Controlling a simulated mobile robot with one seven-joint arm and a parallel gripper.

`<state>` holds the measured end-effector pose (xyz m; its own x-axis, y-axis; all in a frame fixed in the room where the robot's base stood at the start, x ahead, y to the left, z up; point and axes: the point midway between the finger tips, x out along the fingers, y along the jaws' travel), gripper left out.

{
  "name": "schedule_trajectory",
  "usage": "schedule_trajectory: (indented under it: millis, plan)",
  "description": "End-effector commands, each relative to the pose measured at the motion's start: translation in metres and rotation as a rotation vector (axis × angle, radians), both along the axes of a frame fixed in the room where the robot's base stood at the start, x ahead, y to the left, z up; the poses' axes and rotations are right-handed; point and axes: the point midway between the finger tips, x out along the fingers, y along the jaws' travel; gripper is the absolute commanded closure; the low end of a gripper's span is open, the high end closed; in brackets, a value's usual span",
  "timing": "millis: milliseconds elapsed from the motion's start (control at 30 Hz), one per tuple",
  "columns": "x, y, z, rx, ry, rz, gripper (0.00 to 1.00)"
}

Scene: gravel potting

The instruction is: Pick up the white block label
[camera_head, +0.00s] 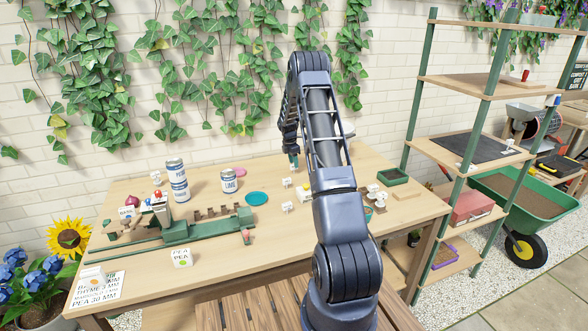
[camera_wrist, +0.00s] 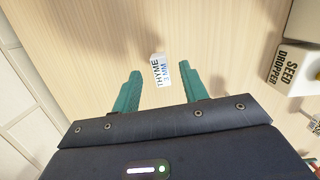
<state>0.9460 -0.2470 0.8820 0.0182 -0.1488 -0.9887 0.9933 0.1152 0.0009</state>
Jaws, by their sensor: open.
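A small white block label (camera_wrist: 159,71) printed "THYME 3 MM" is on the wooden table in the wrist view. It shows between the two teal fingertips, with clear space on both sides. My gripper (camera_wrist: 160,78) is open and empty, pointing down at the table. In the head view my gripper (camera_head: 293,161) is over the back middle of the table, partly hidden by my arm. Other small white blocks (camera_head: 287,207) stand nearby, and a white block printed "PEA" (camera_head: 181,257) is at the front left. I cannot tell which one is the thyme block in the head view.
A white "SEED DROPPER" box (camera_wrist: 290,70) is right of my gripper in the wrist view. A green tray (camera_head: 392,177) is at the right.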

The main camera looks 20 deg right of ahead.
Motion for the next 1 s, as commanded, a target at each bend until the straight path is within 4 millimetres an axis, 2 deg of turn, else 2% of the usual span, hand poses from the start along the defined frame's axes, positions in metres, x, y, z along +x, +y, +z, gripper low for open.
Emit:
schedule_trajectory:
  millis: [300, 567, 800, 1000]
  plan:
    - [-0.001, -0.006, -0.041, 0.000, 0.003, -0.001, 0.56]
    - [0.000, -0.006, -0.044, 0.000, 0.001, -0.001, 0.56]
    - [0.000, -0.006, -0.044, 0.000, 0.001, -0.001, 1.00]
    - [0.000, -0.006, -0.044, 0.000, 0.001, -0.001, 1.00]
